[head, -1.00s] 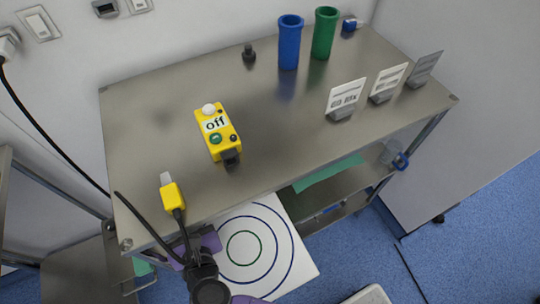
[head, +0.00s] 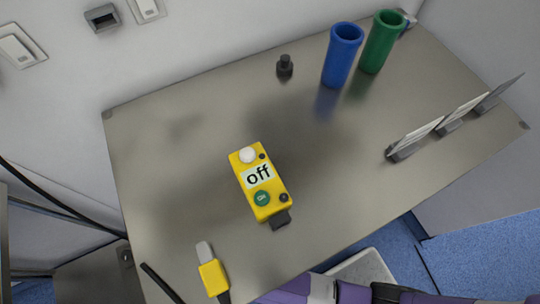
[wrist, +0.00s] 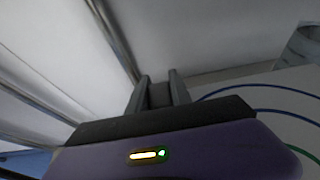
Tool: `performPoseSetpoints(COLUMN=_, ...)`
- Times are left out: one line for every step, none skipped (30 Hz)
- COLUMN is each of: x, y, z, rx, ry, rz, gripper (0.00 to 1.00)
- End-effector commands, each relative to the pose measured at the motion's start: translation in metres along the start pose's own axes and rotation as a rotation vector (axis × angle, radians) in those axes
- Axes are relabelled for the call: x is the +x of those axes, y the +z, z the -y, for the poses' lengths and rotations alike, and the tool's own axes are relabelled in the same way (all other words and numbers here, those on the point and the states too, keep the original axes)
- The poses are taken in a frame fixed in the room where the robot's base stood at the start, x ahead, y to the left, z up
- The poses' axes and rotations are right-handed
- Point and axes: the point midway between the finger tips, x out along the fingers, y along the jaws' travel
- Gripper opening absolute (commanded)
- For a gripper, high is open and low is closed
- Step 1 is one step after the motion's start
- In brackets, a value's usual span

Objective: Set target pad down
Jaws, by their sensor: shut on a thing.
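The target pad (wrist: 285,132) is a flat white sheet with blue and green rings. In the wrist view part of it shows at the right, close to my gripper (wrist: 159,80), whose two dark fingers are close together and shut on it. Their exact grip on its edge is hard to make out. In the head view now, neither the pad nor my fingers show; only part of my purple arm crosses the bottom edge.
The steel table (head: 190,130) holds a yellow "off" box (head: 258,176), a yellow plug (head: 212,277), a black knob (head: 285,67), blue (head: 342,55) and green (head: 382,42) tubes, and card stands (head: 415,138). The table's left and middle rear are largely bare.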

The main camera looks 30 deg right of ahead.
Motion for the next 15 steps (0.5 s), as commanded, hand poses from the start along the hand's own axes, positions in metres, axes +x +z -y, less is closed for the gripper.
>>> performPoseSetpoints(x=-0.0002, y=-0.0003, z=-0.0004, rx=-0.001, ry=0.001, rz=0.001, gripper=0.0)
performPoseSetpoints(x=0.0, y=-0.0011, z=-0.0006, rx=-0.001, ry=0.001, rz=0.001, gripper=0.0)
performPoseSetpoints(x=0.0001, y=-0.0026, z=-0.0011, rx=-0.001, ry=0.002, rz=0.001, gripper=0.0)
performPoseSetpoints(x=0.0001, y=-0.0038, z=-0.0016, rx=-0.002, ry=0.003, rz=0.001, gripper=0.0)
performPoseSetpoints(x=0.0002, y=-0.0047, z=-0.0016, rx=-0.001, ry=0.002, rz=0.002, gripper=0.0)
performPoseSetpoints(x=0.0, y=-0.0057, z=-0.0016, rx=-0.001, ry=0.002, rz=0.002, gripper=0.0)
performPoseSetpoints(x=-0.0003, y=-0.0064, z=-0.0018, rx=-0.002, ry=0.002, rz=0.002, gripper=0.0)
performPoseSetpoints(x=-0.0008, y=-0.0064, z=-0.002, rx=-0.001, ry=0.003, rz=0.001, gripper=0.0)
performPoseSetpoints(x=-0.0014, y=-0.0067, z=-0.0016, rx=-0.002, ry=0.001, rz=0.0, gripper=0.0)
performPoseSetpoints(x=-0.0022, y=-0.0063, z=-0.0017, rx=-0.003, ry=0.002, rz=0.0, gripper=0.0)
performPoseSetpoints(x=-0.0027, y=-0.0059, z=-0.0015, rx=-0.003, ry=0.002, rz=0.0, gripper=0.0)
performPoseSetpoints(x=-0.0034, y=-0.0056, z=-0.0013, rx=-0.004, ry=0.002, rz=-0.002, gripper=0.0)
performPoseSetpoints(x=-0.0042, y=-0.0052, z=-0.0014, rx=-0.005, ry=0.002, rz=-0.003, gripper=0.0)
performPoseSetpoints(x=-0.0046, y=-0.0045, z=-0.001, rx=-0.005, ry=0.002, rz=-0.003, gripper=0.0)
performPoseSetpoints(x=-0.0049, y=-0.0037, z=-0.0005, rx=-0.005, ry=0.001, rz=-0.004, gripper=0.0)
